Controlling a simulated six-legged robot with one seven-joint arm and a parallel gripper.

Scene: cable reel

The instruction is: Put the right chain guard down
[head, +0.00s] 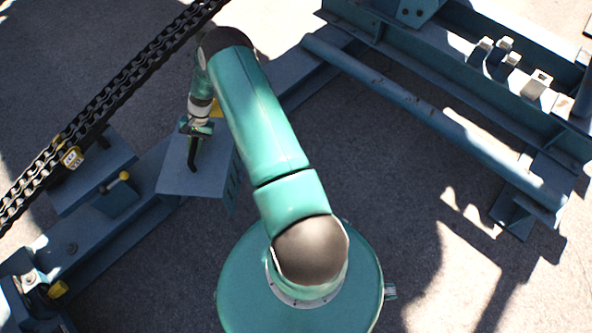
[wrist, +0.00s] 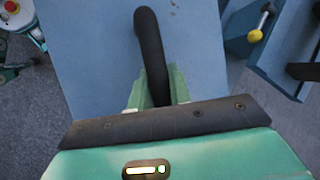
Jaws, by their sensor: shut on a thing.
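My gripper (head: 197,128) points down over a flat blue plate (head: 178,182) at the left of the head view. Its green fingers (wrist: 155,88) are shut on a black bent bar (wrist: 150,45). The bar's curved end also shows below the gripper in the head view (head: 193,154). The bar lies across the blue plate in the wrist view (wrist: 90,60). I cannot tell whether the bar touches the plate or is fixed to it, nor which part is the chain guard. The bar's near end is hidden behind the gripper body.
A heavy chain (head: 105,97) runs diagonally at the upper left. A short yellow-tipped lever (head: 121,181) stands on the blue frame left of the plate; it also shows in the wrist view (wrist: 258,30). A blue steel frame (head: 400,95) fills the upper right. Concrete floor (head: 375,190) is open between.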

